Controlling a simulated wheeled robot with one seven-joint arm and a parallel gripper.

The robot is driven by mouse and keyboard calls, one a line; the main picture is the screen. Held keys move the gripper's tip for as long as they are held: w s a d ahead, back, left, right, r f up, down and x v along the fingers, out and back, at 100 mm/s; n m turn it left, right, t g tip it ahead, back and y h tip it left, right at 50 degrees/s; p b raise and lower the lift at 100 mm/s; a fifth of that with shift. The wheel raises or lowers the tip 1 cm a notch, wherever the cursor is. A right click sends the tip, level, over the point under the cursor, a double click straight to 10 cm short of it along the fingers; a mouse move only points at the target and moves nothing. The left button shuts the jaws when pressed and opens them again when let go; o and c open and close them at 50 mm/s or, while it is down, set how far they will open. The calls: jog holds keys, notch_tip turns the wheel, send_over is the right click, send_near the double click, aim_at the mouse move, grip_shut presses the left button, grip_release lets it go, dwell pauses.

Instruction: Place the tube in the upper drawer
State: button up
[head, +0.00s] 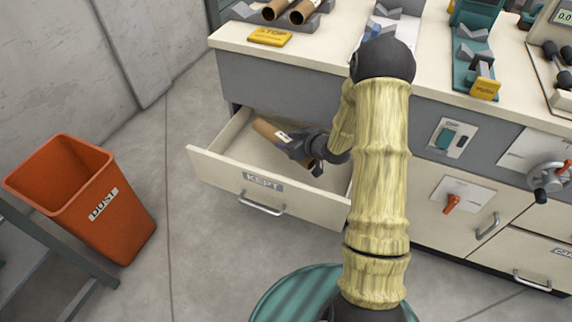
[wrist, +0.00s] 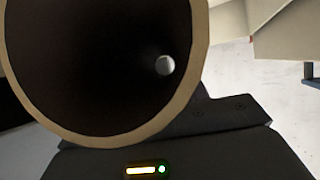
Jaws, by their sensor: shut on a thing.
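The tube (head: 268,131) is a brown cardboard cylinder with a white label. My gripper (head: 293,142) is shut on it, inside the outline of the open upper drawer (head: 222,170). The drawer is cream and its front carries a label reading KEPT. The tube lies tilted, and I cannot tell whether it touches the drawer floor. In the wrist view the tube's round open end (wrist: 190,110) fills the upper left, dark inside with a small bright spot. My gripper's fingertips are hidden there.
An orange DUST bin (head: 100,205) stands on the floor at left. The counter (head: 320,60) above the drawer holds more tubes (head: 288,10) in a grey cradle and a yellow STOP block (head: 270,37). A crank wheel (head: 548,178) and red switch (head: 452,203) are at right.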

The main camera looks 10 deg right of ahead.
jog(key=shift+s, duration=0.15)
jog(key=b, duration=0.2)
send_over(289, 171)
notch_tip(289, 171, down, 5)
jog(key=shift+f, duration=0.55)
jog(key=shift+f+b, duration=0.8)
jog(key=shift+f, duration=1.05)
jog(key=shift+f, duration=0.1)
jog(key=o, duration=1)
